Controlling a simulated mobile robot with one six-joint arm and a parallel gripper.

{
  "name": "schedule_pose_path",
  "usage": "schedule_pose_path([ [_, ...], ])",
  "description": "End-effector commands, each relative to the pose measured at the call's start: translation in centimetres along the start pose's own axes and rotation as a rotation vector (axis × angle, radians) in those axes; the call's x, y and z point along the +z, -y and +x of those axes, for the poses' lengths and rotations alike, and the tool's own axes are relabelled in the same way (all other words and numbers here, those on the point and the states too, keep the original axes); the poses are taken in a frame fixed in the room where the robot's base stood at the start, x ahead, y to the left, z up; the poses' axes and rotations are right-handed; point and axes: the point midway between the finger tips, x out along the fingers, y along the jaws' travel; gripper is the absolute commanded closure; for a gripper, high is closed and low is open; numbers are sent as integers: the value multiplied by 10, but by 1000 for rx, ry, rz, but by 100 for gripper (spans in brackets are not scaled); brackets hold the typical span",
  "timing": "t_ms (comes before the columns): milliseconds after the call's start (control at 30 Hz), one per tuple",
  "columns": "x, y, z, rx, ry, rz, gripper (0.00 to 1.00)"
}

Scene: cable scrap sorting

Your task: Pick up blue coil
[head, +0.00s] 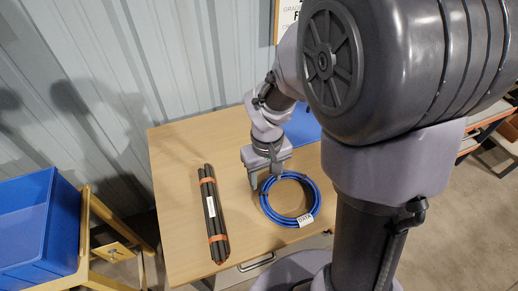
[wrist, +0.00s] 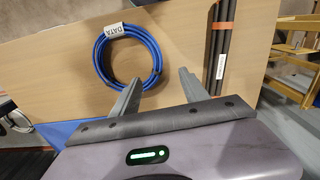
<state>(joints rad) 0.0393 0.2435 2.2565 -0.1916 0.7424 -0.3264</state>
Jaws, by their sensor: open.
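The blue coil (head: 265,202) lies flat on the wooden table in the head view, with a white label reading DATA on its near side. It also shows in the wrist view (wrist: 97,62), ahead of the fingertips. My gripper (head: 264,182) is above the table at the coil's far left edge in the head view. In the wrist view my gripper (wrist: 158,84) is open, its two fingers apart with nothing between them. The left finger is close to the coil's near rim. I cannot tell whether it touches.
A bundle of dark rods (head: 212,215) with orange bands lies left of the coil on the table (head: 178,150). A blue bin (head: 38,225) on a wooden stand is at the far left. A blue object (head: 303,126) is behind my arm. Bare table lies between bundle and coil.

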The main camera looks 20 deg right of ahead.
Motion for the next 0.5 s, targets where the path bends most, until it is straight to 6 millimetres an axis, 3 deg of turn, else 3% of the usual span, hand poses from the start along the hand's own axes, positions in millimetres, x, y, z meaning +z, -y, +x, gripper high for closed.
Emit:
schedule_pose_path([
  [67,0,0,12,0,6,-3,47],
  [300,1,0,86,0,8,-3,47],
  [500,0,0,122,0,4,-3,47],
])
